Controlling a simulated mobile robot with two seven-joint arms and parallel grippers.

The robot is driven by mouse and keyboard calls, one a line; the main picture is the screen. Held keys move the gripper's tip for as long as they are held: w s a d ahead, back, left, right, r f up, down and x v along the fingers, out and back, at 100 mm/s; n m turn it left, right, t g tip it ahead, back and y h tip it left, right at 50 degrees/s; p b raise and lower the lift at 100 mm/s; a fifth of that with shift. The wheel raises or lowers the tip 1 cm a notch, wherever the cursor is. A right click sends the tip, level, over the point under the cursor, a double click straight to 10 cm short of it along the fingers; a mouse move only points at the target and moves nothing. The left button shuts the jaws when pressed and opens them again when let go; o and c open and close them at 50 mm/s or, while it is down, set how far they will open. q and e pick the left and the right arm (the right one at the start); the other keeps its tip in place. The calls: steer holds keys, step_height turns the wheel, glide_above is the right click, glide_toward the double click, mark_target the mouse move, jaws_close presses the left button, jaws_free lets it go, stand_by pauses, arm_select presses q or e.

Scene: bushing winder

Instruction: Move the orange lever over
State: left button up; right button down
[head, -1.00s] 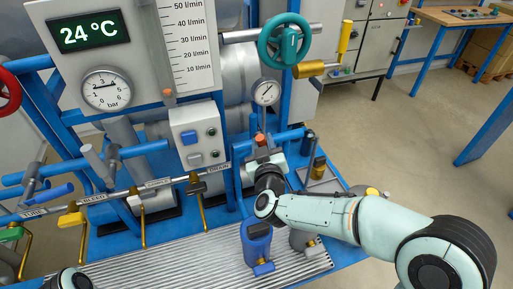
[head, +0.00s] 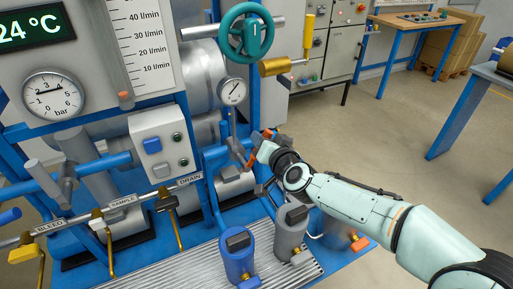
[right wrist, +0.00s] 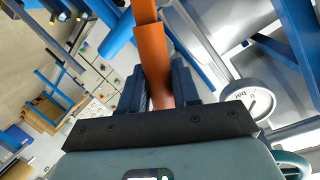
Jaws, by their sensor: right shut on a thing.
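My right gripper (head: 256,147) is at the blue pipe frame below the small round gauge. In the right wrist view the orange lever (right wrist: 151,48) runs up between the two dark fingers of this gripper (right wrist: 159,82), which are shut on it. In the head view only small orange parts of the lever (head: 251,160) show beside the fingers. The lever's pivot is hidden there. My left gripper is not in view.
A blue canister (head: 237,258) and a grey canister (head: 290,232) stand below the gripper on the ribbed tray (head: 190,270). The small gauge (head: 233,92) and teal handwheel (head: 246,33) are above. The drain valve (head: 166,203) is to the left. Open floor lies right.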

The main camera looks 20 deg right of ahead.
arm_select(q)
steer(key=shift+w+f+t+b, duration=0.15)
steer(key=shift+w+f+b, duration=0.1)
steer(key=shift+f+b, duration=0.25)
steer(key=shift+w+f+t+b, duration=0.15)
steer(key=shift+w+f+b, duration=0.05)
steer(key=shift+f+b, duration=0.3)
arm_select(e)
steer(key=shift+d+f+m+y, duration=0.3)
steer(key=shift+d+f+m, duration=0.2)
steer(key=shift+d+m, duration=0.15)
steer(key=c, duration=0.9)
jaws_free()
steer(key=shift+s+r, duration=0.2)
steer(key=shift+s, duration=0.1)
arm_select(q)
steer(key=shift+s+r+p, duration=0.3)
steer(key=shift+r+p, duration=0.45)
steer(key=shift+p, duration=0.25)
arm_select(e)
steer(key=v, duration=1.2)
steer(key=shift+s, duration=0.4)
